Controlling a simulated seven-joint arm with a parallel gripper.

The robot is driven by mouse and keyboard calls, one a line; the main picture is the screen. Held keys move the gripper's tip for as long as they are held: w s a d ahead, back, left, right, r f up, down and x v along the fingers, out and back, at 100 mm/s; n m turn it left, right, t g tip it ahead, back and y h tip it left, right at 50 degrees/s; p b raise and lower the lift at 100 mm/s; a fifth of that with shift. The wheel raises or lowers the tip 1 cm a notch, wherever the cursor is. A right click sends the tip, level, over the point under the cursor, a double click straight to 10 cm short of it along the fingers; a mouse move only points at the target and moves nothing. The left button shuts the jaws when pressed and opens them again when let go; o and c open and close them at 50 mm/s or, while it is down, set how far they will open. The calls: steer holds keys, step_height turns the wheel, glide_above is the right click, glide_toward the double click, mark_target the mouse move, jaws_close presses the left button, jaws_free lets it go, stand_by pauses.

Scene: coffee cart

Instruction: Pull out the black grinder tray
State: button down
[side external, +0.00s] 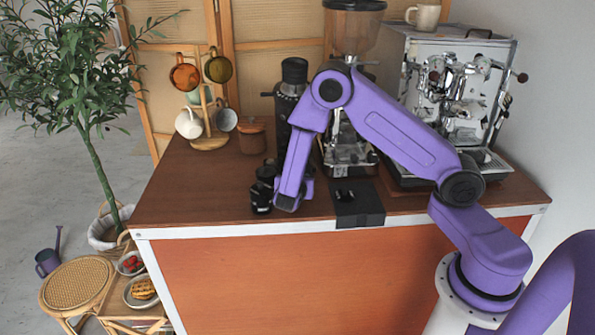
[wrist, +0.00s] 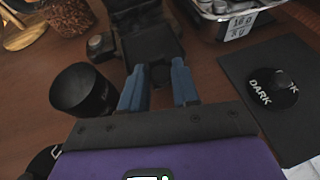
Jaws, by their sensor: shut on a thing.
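The black grinder tray (wrist: 148,45) is ahead of my gripper at the top middle of the wrist view. My gripper (wrist: 158,70) has its two blue fingers apart, shut on the tray's near end between them. In the side external view the tall black grinder (side external: 294,75) stands behind my forearm, which hides its lower part, the tray and my fingertips.
A black cylinder (wrist: 82,90) stands close to the left of my fingers. A black mat (wrist: 255,75) with a round "DARK" disc (wrist: 272,88) lies to the right. A chrome grinder (side external: 350,150) and an espresso machine (side external: 450,90) stand further right. A mug tree (side external: 209,140) stands left.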

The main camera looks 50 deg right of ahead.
steer(key=shift+s+a, duration=0.45)
steer(key=shift+s, duration=0.2)
steer(key=c, duration=0.9)
jaws_free()
steer(key=shift+a, duration=0.1)
steer(key=shift+s+a+r, duration=0.1)
steer(key=shift+a+r, duration=0.05)
steer(key=shift+a, duration=0.1)
steer(key=v, duration=1.6)
steer(key=shift+s+a+r, duration=0.2)
steer(key=shift+r, duration=0.05)
